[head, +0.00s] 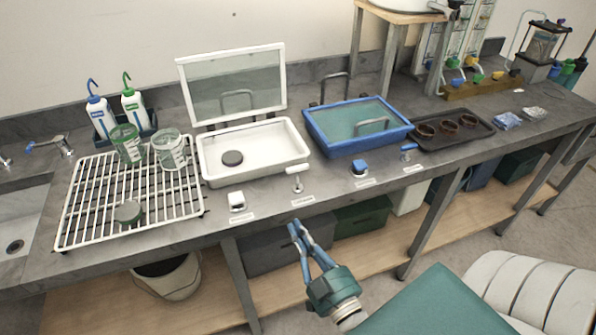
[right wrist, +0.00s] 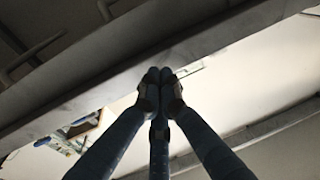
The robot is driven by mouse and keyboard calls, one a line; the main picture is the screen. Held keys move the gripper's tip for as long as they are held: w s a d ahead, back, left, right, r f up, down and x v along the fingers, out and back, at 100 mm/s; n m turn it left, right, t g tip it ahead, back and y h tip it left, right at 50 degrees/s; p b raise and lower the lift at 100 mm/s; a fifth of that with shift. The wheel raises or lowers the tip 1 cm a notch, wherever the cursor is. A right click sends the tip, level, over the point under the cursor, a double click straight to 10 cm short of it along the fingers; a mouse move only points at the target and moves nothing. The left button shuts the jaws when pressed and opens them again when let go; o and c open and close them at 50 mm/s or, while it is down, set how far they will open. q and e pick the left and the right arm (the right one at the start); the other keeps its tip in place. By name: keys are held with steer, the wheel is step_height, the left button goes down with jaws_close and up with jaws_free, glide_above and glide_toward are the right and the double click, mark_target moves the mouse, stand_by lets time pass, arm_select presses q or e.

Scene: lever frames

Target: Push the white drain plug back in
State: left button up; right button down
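A white block-like knob (head: 237,201), which looks like the white drain plug, is on the counter's front edge below the white tray (head: 207,178). A label lies beside it. How far it sticks out is too small to tell. My right gripper (head: 296,225) is in front of the counter, lower and to the right of the white knob, apart from it. Its blue fingertips are together and empty; they also meet in the right wrist view (right wrist: 159,78). The plug cannot be made out in the right wrist view. My left gripper is not in view.
A white-handled lever (head: 296,178) stands right of the white knob. A blue knob (head: 360,167) and a blue-handled lever (head: 408,150) sit farther right, below the blue tray (head: 340,149). A wire rack (head: 85,196) lies left. The air before the counter is clear.

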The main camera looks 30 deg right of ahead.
step_height(320, 180, up, 13)
steer(key=s+d+m+t+h, duration=0.2)
steer(key=d+h, duration=0.1)
step_height(320, 180, up, 3)
steer(key=p, duration=0.3)
glide_above(296, 173)
steer(key=s, duration=0.3)
steer(key=shift+w+a+f+b, duration=0.1)
steer(key=shift+w+f+b, duration=0.1)
steer(key=shift+f, duration=0.5)
steer(key=shift+w+f+b, duration=0.2)
steer(key=shift+f, duration=0.55)
steer(key=shift+w+a+f+b, duration=0.1)
steer(key=shift+w+f+b, duration=0.1)
steer(key=shift+f, duration=0.5)
step_height(296, 173, down, 4)
steer(key=shift+r+b, duration=0.2)
steer(key=shift+b, duration=0.7)
steer(key=shift+s, duration=0.1)
steer(key=shift+r, duration=0.1)
